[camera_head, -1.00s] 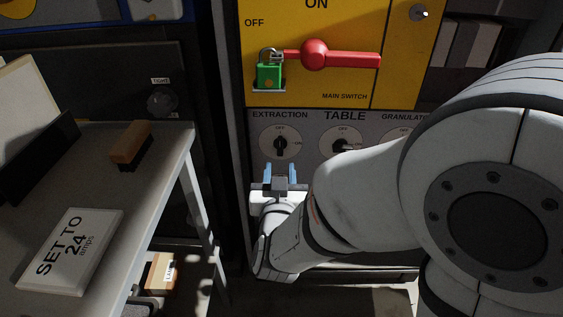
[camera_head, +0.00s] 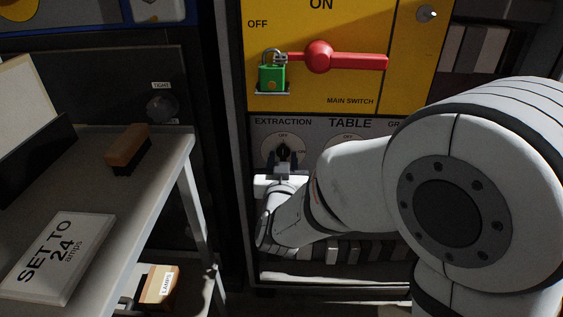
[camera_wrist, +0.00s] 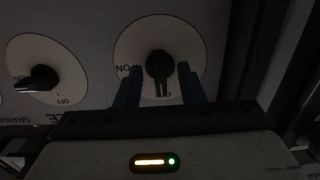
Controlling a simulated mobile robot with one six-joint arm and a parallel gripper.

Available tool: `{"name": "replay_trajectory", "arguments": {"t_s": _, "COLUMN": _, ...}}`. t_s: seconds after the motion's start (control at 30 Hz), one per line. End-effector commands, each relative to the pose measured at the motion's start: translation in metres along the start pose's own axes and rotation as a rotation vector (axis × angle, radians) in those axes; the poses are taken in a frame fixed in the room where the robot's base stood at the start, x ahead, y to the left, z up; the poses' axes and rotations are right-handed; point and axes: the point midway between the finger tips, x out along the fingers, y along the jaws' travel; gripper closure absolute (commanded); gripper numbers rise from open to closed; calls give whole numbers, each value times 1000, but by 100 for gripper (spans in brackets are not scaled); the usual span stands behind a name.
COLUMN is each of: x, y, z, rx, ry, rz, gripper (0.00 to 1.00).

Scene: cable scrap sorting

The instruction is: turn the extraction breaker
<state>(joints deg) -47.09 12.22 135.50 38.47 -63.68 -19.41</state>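The extraction breaker is a black knob (camera_head: 283,150) on a round white dial, under the label EXTRACTION on the grey panel. Its pointer is at OFF; ON is at the dial's right. In the wrist view, which is upside down, the knob (camera_wrist: 160,66) points down to OFF. My gripper (camera_head: 284,165) is in front of the dial from below. In the wrist view its two blue fingers (camera_wrist: 159,84) stand either side of the knob, open, with a gap on each side. My gripper hides the lower part of the dial in the head view.
The table dial (camera_head: 347,138) is right of it, partly behind my arm; its knob points to ON in the wrist view (camera_wrist: 38,79). Above is the red main switch handle (camera_head: 350,61) with a green padlock (camera_head: 271,78). A bench (camera_head: 150,190) with a brush and sign stands left.

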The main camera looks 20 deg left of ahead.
Motion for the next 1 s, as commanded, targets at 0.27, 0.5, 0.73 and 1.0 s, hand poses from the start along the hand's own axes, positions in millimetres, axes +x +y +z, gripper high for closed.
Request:
{"name": "replay_trajectory", "arguments": {"t_s": 0.27, "x": 0, "y": 0, "z": 0, "rx": 0, "ry": 0, "rz": -1, "gripper": 86}}
{"name": "replay_trajectory", "arguments": {"t_s": 0.5, "x": -1, "y": -1, "z": 0, "rx": 0, "ry": 0, "rz": -1, "gripper": 100}}
{"name": "replay_trajectory", "arguments": {"t_s": 0.73, "x": -2, "y": -3, "z": 0, "rx": 9, "ry": 0, "rz": -7, "gripper": 100}}
{"name": "replay_trajectory", "arguments": {"t_s": 1.0, "x": -2, "y": -3, "z": 0, "rx": 111, "ry": -1, "rz": -7, "gripper": 100}}
